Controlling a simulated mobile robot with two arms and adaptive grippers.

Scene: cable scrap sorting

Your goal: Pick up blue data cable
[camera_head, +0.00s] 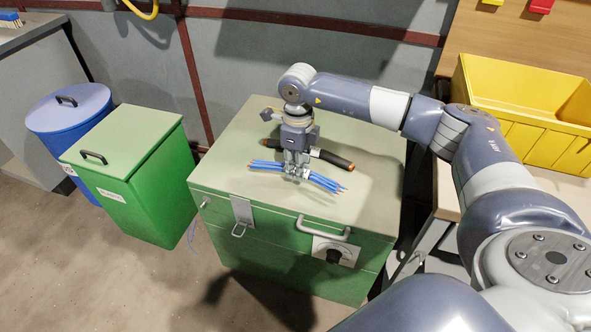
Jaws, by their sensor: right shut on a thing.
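The blue data cable (323,182) is a bundle of several blue strands on or just above the top of a green metal box (240,150). My right gripper (296,172) points down and is shut on the middle of the bundle. The strands stick out on both sides of the fingers. I cannot tell whether the bundle touches the lid. My left gripper is not in view.
A green bin (130,150) and a blue lidded barrel (66,110) stand at the left. A yellow crate (515,135) sits on a table at the right.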

